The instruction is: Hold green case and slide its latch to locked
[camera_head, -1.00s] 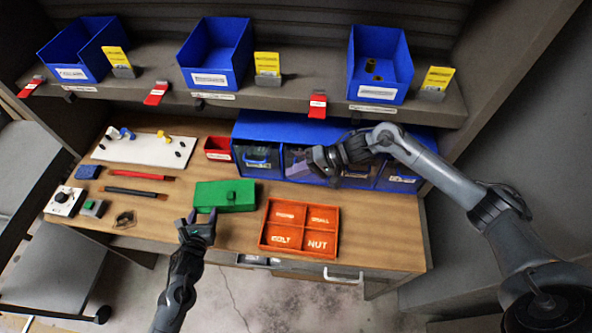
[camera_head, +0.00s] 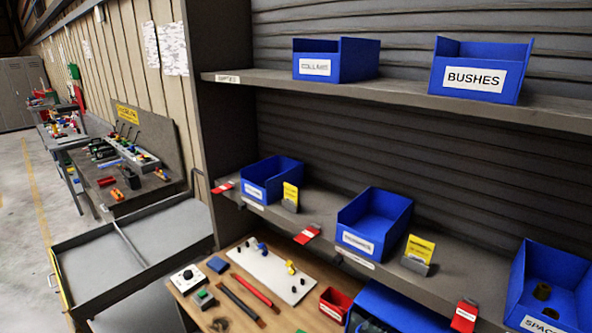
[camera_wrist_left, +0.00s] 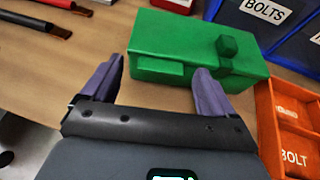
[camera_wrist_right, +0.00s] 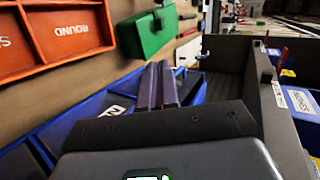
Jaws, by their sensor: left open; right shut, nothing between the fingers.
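The green case (camera_wrist_left: 205,45) lies on the wooden bench in the left wrist view, with a small dark green latch knob (camera_wrist_left: 227,45) on its upper face. My left gripper (camera_wrist_left: 155,82) is open and empty, its purple fingers pointing at the case's near side; whether they touch it is hard to tell. The case (camera_wrist_right: 148,32) also shows in the right wrist view, beyond the fingertips. My right gripper (camera_wrist_right: 158,72) is shut and empty above the blue bins, apart from the case. The head view shows neither gripper nor the case.
An orange divided tray (camera_wrist_left: 290,135) lies right of the case. Blue bins (camera_wrist_left: 258,22) stand behind it. A shelf with blue boxes (camera_head: 375,220) overhangs the bench.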

